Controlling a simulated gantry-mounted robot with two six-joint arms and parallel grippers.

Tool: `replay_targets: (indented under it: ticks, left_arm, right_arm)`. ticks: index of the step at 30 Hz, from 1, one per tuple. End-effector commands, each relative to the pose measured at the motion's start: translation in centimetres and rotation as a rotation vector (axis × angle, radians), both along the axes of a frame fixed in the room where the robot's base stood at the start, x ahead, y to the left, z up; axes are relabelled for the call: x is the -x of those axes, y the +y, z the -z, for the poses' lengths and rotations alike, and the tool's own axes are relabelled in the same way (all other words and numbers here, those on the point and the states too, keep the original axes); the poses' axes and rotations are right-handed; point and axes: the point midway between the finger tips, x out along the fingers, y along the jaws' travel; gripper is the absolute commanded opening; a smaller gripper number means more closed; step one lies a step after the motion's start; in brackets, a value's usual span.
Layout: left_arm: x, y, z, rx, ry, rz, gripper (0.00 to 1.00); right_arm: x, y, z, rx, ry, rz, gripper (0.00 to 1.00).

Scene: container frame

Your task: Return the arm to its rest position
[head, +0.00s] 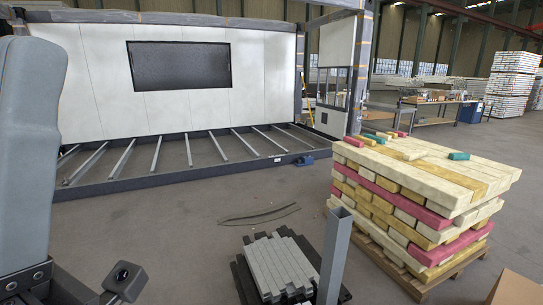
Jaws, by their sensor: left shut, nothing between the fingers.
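My left arm comes in at the left edge as a large grey link. My left gripper (123,281) is low at the bottom left, close to the lower edge of the picture. It is shut, with nothing held in it. It is over bare floor, apart from the container frame and the stacks. My right gripper does not show.
The container frame (180,176) with floor beams and a white wall panel (95,75) stands behind. A timber stack (410,205) on a pallet is at right. Grey slabs (280,268) and an upright grey post (335,250) are at bottom centre. The middle floor is mostly clear.

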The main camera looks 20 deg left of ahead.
Motion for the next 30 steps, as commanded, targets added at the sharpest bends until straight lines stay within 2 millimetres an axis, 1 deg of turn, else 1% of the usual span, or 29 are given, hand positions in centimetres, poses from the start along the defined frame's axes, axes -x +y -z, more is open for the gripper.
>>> replay_targets:
  ticks: [2, 3, 5, 6, 7, 9, 11, 12, 14, 15, 17, 18, 20, 21, 23, 24, 27, 30]
  left_arm:
    - [-2.5, 0.9, 1.4, 0.019, 0.158, -0.054, 0.00]
    - [-4.1, 1.6, 2.4, 0.045, 0.249, -0.067, 0.00]
    - [-6.7, 2.2, 4.4, 0.095, 0.398, -0.031, 0.00]
    - [-6.9, 2.1, 2.3, 0.119, 0.413, 0.018, 0.00]
    - [-6.8, 2.1, 0.4, 0.116, 0.407, 0.015, 0.00]
    - [-6.8, 2.1, -2.2, 0.114, 0.407, 0.014, 0.00]
    - [-6.8, 2.1, -4.4, 0.114, 0.408, 0.013, 0.00]
    - [-6.9, 2.1, -6.1, 0.113, 0.408, 0.013, 0.00]
    - [-6.9, 2.1, -8.7, 0.113, 0.408, 0.013, 0.00]
    - [-6.9, 2.1, -10.5, 0.113, 0.408, 0.013, 0.00]
    - [-6.9, 2.1, -13.5, 0.113, 0.408, 0.013, 0.00]
    - [-6.9, 2.1, -15.5, 0.113, 0.407, 0.012, 0.00]
    - [-6.9, 2.1, -18.5, 0.112, 0.407, 0.012, 0.00]
    - [-6.9, 2.1, -20.4, 0.112, 0.407, 0.012, 0.00]
    - [-6.9, 2.1, -23.3, 0.112, 0.407, 0.012, 0.00]
    - [-6.9, 2.1, -25.2, 0.112, 0.407, 0.012, 0.00]
    - [-6.9, 2.1, -29.5, 0.112, 0.407, 0.012, 0.00]
    - [-6.9, 2.1, -32.3, 0.112, 0.407, 0.012, 0.00]
  right_arm:
    - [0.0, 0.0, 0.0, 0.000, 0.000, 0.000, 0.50]
    - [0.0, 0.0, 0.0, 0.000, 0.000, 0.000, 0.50]
    - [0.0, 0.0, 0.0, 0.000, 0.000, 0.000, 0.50]
    - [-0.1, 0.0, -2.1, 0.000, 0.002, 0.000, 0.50]
    - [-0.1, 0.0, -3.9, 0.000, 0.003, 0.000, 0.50]
    - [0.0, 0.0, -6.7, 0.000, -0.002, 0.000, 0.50]
    - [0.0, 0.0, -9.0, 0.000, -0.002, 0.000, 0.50]
    - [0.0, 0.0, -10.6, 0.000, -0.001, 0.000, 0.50]
    - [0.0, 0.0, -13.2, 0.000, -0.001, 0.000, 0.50]
    - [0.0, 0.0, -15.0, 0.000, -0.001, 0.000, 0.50]
    - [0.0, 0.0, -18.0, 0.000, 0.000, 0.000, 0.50]
    - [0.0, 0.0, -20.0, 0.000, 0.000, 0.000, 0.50]
    - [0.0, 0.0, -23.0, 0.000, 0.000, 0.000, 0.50]
    - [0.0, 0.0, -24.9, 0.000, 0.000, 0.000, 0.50]
    - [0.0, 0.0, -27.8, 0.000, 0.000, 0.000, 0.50]
    - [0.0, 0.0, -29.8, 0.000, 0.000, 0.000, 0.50]
    - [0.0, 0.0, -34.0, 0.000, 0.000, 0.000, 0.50]
    - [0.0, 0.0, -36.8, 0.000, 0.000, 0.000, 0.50]
